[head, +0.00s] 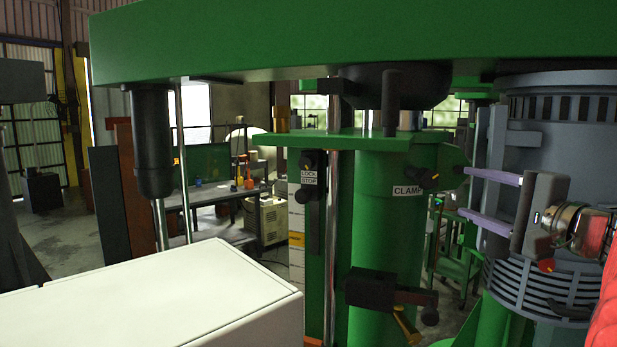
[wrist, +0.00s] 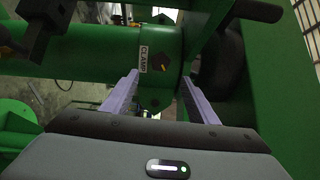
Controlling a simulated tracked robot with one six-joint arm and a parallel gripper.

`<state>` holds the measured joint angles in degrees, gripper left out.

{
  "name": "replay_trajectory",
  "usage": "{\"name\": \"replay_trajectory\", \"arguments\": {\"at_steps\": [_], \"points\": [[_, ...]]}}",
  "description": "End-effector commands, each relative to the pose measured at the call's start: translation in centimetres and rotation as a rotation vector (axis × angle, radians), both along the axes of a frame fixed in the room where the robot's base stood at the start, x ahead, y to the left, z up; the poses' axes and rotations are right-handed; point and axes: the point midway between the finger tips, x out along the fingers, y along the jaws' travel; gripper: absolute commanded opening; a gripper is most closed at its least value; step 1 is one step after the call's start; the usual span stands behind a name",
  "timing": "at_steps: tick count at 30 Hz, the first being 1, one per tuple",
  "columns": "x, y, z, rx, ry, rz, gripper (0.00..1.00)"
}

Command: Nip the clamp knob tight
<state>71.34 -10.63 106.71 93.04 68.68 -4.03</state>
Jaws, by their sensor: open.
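The clamp knob (head: 428,180) is a small black knob with an orange mark, on the green column (head: 385,235) beside a white CLAMP label (head: 408,190). My gripper (head: 464,192) is to the right of the knob, with its two pale purple fingers pointing at the column, one above the other. It is open and empty, and a gap shows between the fingertips and the knob. In the wrist view the knob (wrist: 160,70) appears between the spread fingertips (wrist: 160,77), with the CLAMP label (wrist: 143,59) just left of it. The fingers do not visibly touch it.
A LOCK/STOP knob (head: 307,160) sits on a panel left of the column. A black block with a brass-coloured handle (head: 405,325) juts out lower on the column. The green beam (head: 350,40) spans overhead. A grey slatted motor housing (head: 560,130) stands behind my gripper.

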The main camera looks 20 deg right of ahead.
Motion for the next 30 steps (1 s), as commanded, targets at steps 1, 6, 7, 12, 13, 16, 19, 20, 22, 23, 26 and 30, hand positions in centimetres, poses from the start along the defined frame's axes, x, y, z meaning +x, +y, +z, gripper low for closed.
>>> {"name": "replay_trajectory", "arguments": {"at_steps": [1,6,7,12,13,16,19,20,22,23,26,30], "points": [[0.2,0.0,0.0,0.000,0.000,0.001,0.54],[1.4,0.0,0.0,0.001,0.000,0.003,0.54],[1.7,0.0,0.0,0.001,0.000,0.003,0.54],[3.9,-0.1,0.0,0.001,0.000,0.004,0.54],[4.3,-0.1,0.0,0.001,0.000,0.004,0.54],[5.7,-0.2,0.0,0.002,0.000,0.004,0.54],[7.1,-0.2,0.1,0.002,0.000,0.004,0.54],[7.5,-0.3,0.1,0.002,0.000,0.003,0.54],[8.6,-0.3,0.0,0.003,0.000,0.004,0.54],[9.0,-0.4,0.1,0.002,0.000,0.003,0.54],[10.6,-0.5,0.0,0.002,0.001,0.003,0.54],[12.4,-0.6,0.1,0.002,0.001,0.002,0.54]]}}
